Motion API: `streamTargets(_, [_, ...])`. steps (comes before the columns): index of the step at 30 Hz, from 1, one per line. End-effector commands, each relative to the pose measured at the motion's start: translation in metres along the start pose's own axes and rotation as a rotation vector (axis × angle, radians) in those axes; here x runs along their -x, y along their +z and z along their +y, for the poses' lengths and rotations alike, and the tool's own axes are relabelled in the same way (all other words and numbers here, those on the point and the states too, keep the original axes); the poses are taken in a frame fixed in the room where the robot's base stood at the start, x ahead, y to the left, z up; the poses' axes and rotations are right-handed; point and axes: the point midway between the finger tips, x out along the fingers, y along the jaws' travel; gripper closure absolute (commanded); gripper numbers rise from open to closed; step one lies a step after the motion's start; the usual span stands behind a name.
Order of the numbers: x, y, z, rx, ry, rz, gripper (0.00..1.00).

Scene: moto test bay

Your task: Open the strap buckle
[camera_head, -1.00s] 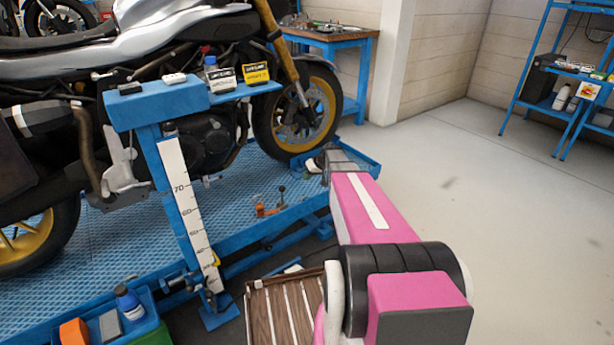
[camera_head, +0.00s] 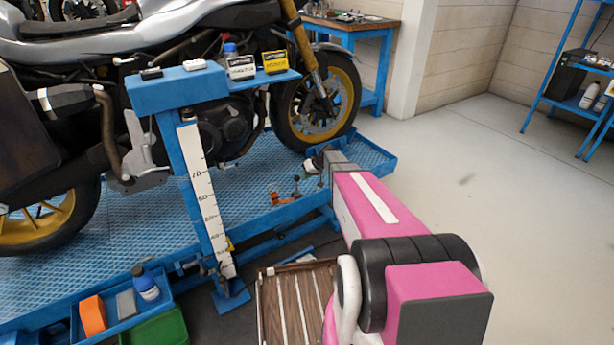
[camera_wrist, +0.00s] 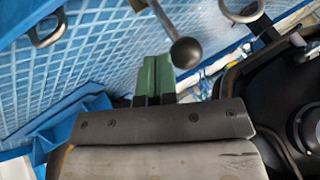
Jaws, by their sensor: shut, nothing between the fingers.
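I cannot make out a strap buckle for certain in either view. A small orange fitting (camera_head: 281,199) sits on the blue lift platform (camera_head: 240,185) beside a dark upright lever (camera_head: 296,184). In the wrist view a grey lever with a round ball knob (camera_wrist: 186,52) stands just beyond and right of my gripper (camera_wrist: 155,62). The green fingers are together with nothing between them, and appear apart from the knob. In the head view my gripper's fingertips cannot be made out at the far end of my arm, near the platform's front edge.
A silver motorcycle (camera_head: 160,50) stands on the platform. A blue post with a white scale (camera_head: 205,200) rises left of my arm. In the wrist view metal rings (camera_wrist: 46,25) lie at the upper left and top, and a black part (camera_wrist: 285,90) is close at right. Floor at right is clear.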

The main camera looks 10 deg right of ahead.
Motion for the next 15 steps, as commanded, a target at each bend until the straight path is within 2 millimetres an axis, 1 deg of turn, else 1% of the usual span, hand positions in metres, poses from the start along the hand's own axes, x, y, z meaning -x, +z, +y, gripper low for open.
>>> streamTargets(5, [0.000,0.001,-0.004,0.009,0.015,-0.002,1.00])
streamTargets(10, [-0.002,0.003,-0.019,0.059,0.103,-0.007,1.00])
streamTargets(15, [-0.006,0.003,-0.031,0.066,0.118,-0.006,1.00])
